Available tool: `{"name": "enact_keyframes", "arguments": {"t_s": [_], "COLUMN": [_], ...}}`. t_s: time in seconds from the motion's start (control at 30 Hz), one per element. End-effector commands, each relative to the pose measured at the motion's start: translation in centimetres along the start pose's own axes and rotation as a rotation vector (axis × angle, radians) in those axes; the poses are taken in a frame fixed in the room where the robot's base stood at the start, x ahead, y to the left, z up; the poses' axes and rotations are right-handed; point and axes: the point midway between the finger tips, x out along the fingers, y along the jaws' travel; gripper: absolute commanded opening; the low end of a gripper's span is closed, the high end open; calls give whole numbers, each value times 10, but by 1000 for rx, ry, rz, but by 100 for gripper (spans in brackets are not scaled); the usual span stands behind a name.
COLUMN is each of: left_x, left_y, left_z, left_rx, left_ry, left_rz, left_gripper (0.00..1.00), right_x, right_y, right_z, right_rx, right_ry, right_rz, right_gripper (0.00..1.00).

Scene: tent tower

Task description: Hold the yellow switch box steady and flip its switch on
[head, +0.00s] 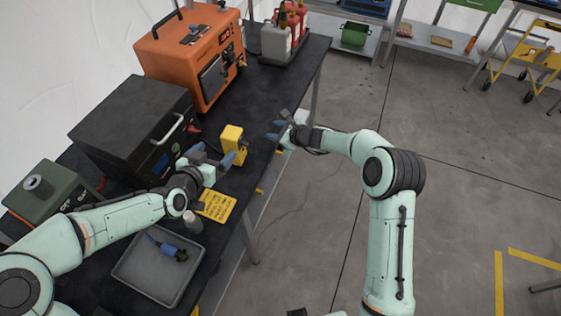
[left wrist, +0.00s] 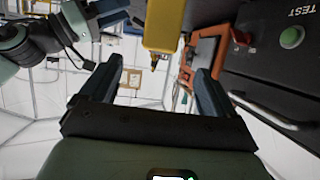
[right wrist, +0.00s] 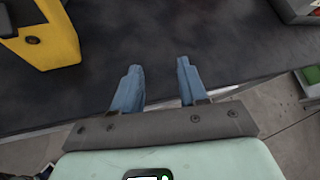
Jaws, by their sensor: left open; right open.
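The yellow switch box (head: 233,143) stands upright on the black table, near its right edge. In the left wrist view the yellow box (left wrist: 164,24) is at the top, ahead of and between the open fingers, with a small tip sticking out of it. In the right wrist view its side (right wrist: 45,35) shows at the upper left. My left gripper (head: 212,159) is open and empty, just in front of the box at its lower left. My right gripper (head: 278,131) is open and empty, to the right of the box at the table edge, apart from it.
A black box with a handle (head: 130,130) stands left of the yellow box, with an orange machine (head: 190,55) behind. A yellow note (head: 216,206) and a grey tray (head: 140,280) with a blue connector (head: 172,249) lie in front. Red and grey cans (head: 278,42) stand at the far end.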

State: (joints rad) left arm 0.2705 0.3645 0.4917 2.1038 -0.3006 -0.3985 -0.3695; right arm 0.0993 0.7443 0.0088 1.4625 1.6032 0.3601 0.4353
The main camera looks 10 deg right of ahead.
Motion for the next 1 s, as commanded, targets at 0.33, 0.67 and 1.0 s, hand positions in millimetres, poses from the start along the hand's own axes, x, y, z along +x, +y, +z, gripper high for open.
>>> {"name": "enact_keyframes", "arguments": {"t_s": [0.33,0.67,1.0], "left_x": [0,0,32], "left_y": [0,0,2], "left_z": [1,0,1], "left_rx": [0,0,-2], "left_ry": [-1,0,-1], "left_rz": [0,0,4], "left_gripper": [89,89,89], "right_x": [-11,-64,-72], "right_y": [42,89,92], "right_z": [4,-23,-25], "right_rx": [519,825,854], "right_ry": [-577,-878,-914], "right_rz": [261,542,575], "right_gripper": [43,43,43]}}
